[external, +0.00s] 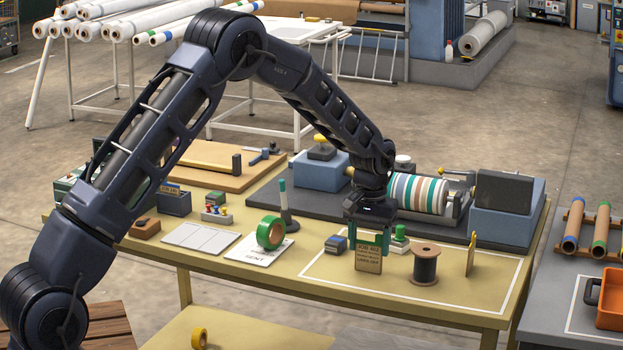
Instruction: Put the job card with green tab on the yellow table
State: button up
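A brown card with dark print (368,260) is upright near the front middle of the yellow table (455,300). I cannot make out a green tab on it. My gripper (368,238) points down right at the card's top, with its dark green fingers apart, one towards each side edge. From this view I cannot tell whether the fingers press on the card or whether it touches the table. A thin yellow card-like piece (471,254) stands upright further right, seen nearly edge-on.
A dark spool (425,265) stands right of the card, a small blue-grey block (336,245) left of it, and a green-topped block (399,240) close behind. The white-outlined area (335,275) has bare room in front.

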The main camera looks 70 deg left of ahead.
jog(key=o, duration=0.4)
jog(key=shift+r, duration=0.1)
notch_tip(320, 180, up, 12)
jog(key=shift+r, duration=0.15)
dwell(0.3)
jog(key=s+d+r+m+t, duration=0.2)
jog(key=s+d+r+m, duration=0.2)
jog(key=s+d+r, duration=1.6)
jog(key=s+d+m+t, duration=0.1)
jog(key=s+d, duration=0.3)
jog(key=s, duration=0.5)
jog(key=s+d+m, duration=0.2)
jog(key=s+d, duration=0.2)
jog(key=s, duration=0.6)
jog(key=s+d+m+t, duration=0.1)
jog(key=s+d, duration=0.4)
jog(key=s, duration=0.5)
jog(key=shift+s+m+t, duration=0.2)
jog(key=shift+m+t, duration=0.1)
jog(key=shift+m, duration=0.2)
jog(key=shift+d+f, duration=0.1)
